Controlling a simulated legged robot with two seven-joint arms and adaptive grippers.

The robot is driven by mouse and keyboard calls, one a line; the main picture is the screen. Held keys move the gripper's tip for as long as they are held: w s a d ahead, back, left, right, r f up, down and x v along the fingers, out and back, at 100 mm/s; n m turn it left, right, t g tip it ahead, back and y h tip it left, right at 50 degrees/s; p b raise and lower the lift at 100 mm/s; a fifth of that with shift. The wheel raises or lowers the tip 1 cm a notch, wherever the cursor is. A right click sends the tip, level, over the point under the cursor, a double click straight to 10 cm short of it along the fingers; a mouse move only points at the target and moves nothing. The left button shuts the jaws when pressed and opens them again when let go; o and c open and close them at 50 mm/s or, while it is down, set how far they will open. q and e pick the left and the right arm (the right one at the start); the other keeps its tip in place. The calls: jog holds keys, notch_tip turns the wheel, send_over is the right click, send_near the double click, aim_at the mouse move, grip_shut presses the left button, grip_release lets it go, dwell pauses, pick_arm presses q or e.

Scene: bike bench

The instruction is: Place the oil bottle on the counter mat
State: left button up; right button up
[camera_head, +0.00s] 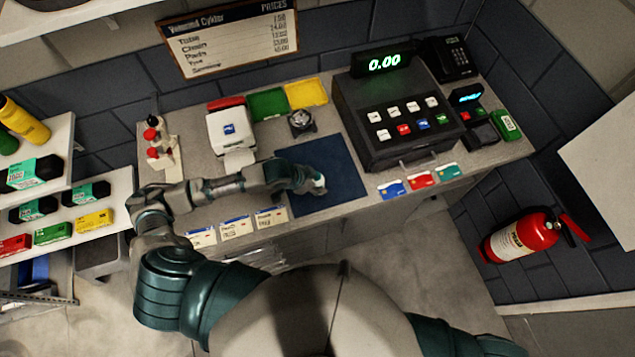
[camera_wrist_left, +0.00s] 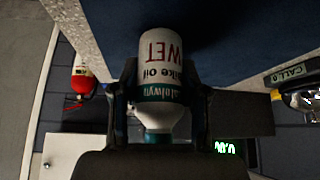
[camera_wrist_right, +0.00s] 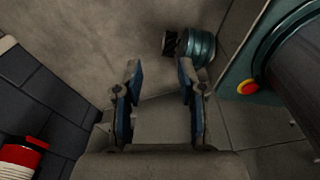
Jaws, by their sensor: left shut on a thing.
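The oil bottle (camera_wrist_left: 161,78), white with a teal band and the words "bike oil WET", is between the fingers of my left gripper (camera_wrist_left: 160,98), which is shut on it. In the left wrist view its base end points towards the dark blue counter mat (camera_wrist_left: 240,25). In the head view my left gripper (camera_head: 308,181) is over the mat (camera_head: 345,187), and only a small white part of the bottle (camera_head: 320,185) shows. I cannot tell whether the base touches the mat. My right gripper (camera_wrist_right: 158,80) is open and empty above the floor.
A cash register (camera_head: 400,110) stands right of the mat. A fire extinguisher (camera_head: 525,236) is at the right.

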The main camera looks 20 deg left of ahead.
pick_arm(q)
jog(key=o, duration=1.2)
jog(key=shift+a+f, duration=0.1)
jog(key=shift+a, duration=0.4)
jog(key=shift+d, duration=0.5)
jog(key=v, duration=0.5)
jog(key=shift+d, duration=0.3)
jog(key=v, duration=0.7)
jog(key=shift+a, duration=0.25)
pick_arm(e)
jog(key=shift+w+a, duration=0.3)
jog(key=shift+w, duration=0.1)
